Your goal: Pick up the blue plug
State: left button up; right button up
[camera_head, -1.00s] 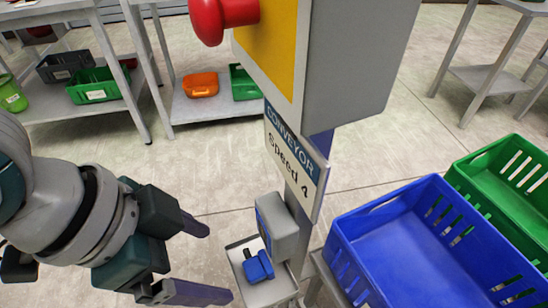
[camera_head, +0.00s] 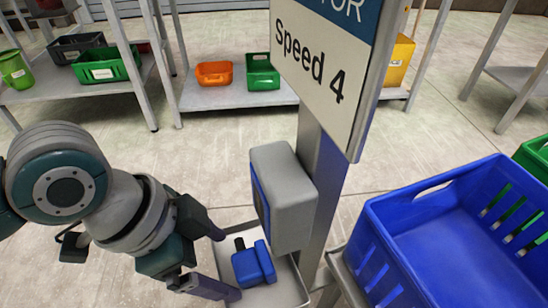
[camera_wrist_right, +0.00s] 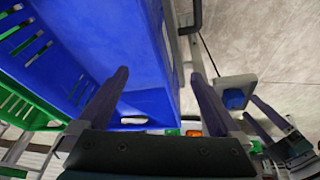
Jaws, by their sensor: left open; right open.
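The blue plug (camera_head: 254,265), with a dark end, lies in a small light grey tray (camera_head: 290,288) on the post, below a grey box (camera_head: 285,200) with a blue face. My left gripper (camera_head: 230,265) is open just left of the plug, fingers pointing toward it, one at the tray's far side and one at the near side. The plug is not visibly held; I cannot tell whether the fingers touch the tray. My right gripper (camera_wrist_right: 160,76) is open and empty by the blue crate in the right wrist view.
The blue crate (camera_head: 455,250) stands close to the right of the post. A sign reading "Speed 4" (camera_head: 315,65) hangs above the grey box. A green crate (camera_head: 535,158) is at the right edge. Shelves with bins stand behind. The floor between is clear.

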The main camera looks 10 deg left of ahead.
aim_at(234, 278)
pick_arm(q)
jog(key=b+x, duration=0.1)
jog(key=x, duration=0.2)
jog(key=shift+d+f, duration=0.1)
jog(key=shift+f, duration=0.15)
jog(key=shift+r, duration=0.1)
pick_arm(e)
notch_tip(234, 278, down, 2)
pick_arm(q)
jog(key=shift+c, duration=0.4)
grip_shut()
jog(key=shift+r, duration=0.1)
notch_tip(234, 278, up, 3)
jog(key=shift+r+p, duration=0.25)
jog(key=shift+p, duration=0.85)
jog(key=s+a+p, duration=0.1)
jog(key=s+a, duration=0.3)
jog(key=a, duration=0.4)
jog(key=s+a+p, duration=0.1)
jog(key=s+a, duration=0.3)
jog(key=a, duration=0.3)
jog(key=shift+s+a, duration=0.4)
pick_arm(e)
notch_tip(234, 278, up, 4)
jog(key=shift+r, duration=0.15)
pick_arm(q)
jog(key=shift+f, duration=0.1)
